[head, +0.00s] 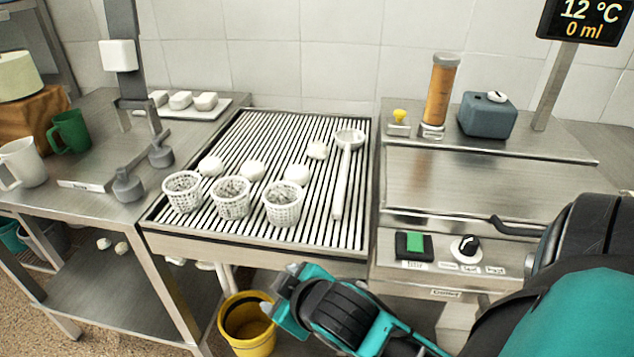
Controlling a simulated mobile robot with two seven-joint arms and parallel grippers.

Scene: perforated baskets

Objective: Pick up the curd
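Several white rounded lumps that look like curd lie on the slatted draining rack (310,235): one at the left (210,166), one in the middle (252,169), one to its right (297,174), and one farther back (317,150). Three white perforated baskets stand in front of them: left (183,192), middle (231,198) and right (282,204). The basket insides are only partly visible. My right gripper (283,302) is low in front of the rack's front edge, apart from the curd. Its finger opening is unclear. My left gripper is not in view.
A long white ladle (342,185) lies along the rack's right side. A control panel with a green button (414,243) and knob (466,246) is at the right. A yellow bucket (247,325) stands below. Mugs and a lever press (145,165) are at the left.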

